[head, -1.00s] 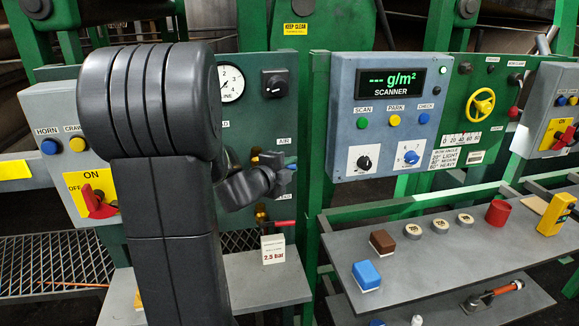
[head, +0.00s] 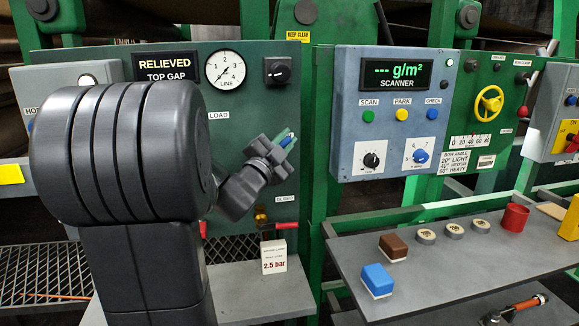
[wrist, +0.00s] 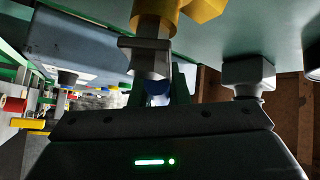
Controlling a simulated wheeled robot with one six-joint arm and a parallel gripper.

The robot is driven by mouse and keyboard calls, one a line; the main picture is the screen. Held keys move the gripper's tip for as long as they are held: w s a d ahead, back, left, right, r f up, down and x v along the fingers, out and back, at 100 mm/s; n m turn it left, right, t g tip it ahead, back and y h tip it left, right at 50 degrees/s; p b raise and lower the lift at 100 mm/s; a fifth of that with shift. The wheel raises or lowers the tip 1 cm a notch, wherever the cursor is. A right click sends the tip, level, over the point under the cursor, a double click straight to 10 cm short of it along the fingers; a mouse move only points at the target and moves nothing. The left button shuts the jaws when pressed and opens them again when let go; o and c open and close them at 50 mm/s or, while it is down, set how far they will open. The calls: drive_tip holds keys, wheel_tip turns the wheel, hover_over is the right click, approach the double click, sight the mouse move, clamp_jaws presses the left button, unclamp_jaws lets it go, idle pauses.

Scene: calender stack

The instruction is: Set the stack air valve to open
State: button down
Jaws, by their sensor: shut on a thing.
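My gripper (head: 276,151) is in front of the dark green panel, near its right edge, and partly covers the panel behind it. It is shut on a small blue handle (head: 287,141), which I take to be the stack air valve's; its tip shows up and to the right beyond the fingers. In the wrist view the blue handle (wrist: 158,87) sits between the dark fingers, below a grey metal block (wrist: 146,57) and a yellow brass fitting (wrist: 158,14). My arm hides the AIR label, so the valve's marks cannot be read.
A black knob (head: 277,72) and a line gauge (head: 227,69) are above. The scanner box (head: 394,112) stands to the right.

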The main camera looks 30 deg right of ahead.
drive_tip(key=a+n+t+b, duration=0.1)
drive_tip(key=n+t+b, duration=0.1)
drive_tip(key=b, duration=0.1)
drive_tip(key=a+r+n+t+b, duration=0.1)
drive_tip(key=n+t+b, duration=0.1)
drive_tip(key=n+b, duration=0.1)
drive_tip(key=a+n+t+b, duration=0.1)
drive_tip(key=n+t+b, duration=0.1)
drive_tip(key=b, duration=0.1)
drive_tip(key=shift+w+r+y, duration=0.2)
drive_tip(key=shift+w+y, duration=0.1)
drive_tip(key=shift+w, duration=0.05)
drive_tip(key=a+n+t+y+b, duration=0.1)
drive_tip(key=n+t+y+b, duration=0.1)
drive_tip(key=n, duration=0.1)
drive_tip(key=a+r+n+t+y+b, duration=0.1)
drive_tip(key=n+t+y+b, duration=0.1)
drive_tip(key=n+b, duration=0.1)
drive_tip(key=a+n+t+y+b, duration=0.1)
drive_tip(key=n+t+b, duration=0.1)
drive_tip(key=n, duration=0.1)
drive_tip(key=shift+w+r+n+y+b, duration=0.25)
drive_tip(key=shift+w+n+y+b, duration=0.1)
drive_tip(key=shift+w+n+y, duration=0.05)
drive_tip(key=shift+t, duration=0.3)
drive_tip(key=c, duration=1.4)
unclamp_jaws()
drive_tip(key=shift+a+r, duration=0.1)
drive_tip(key=v, duration=1.4)
drive_tip(key=shift+r, duration=0.1)
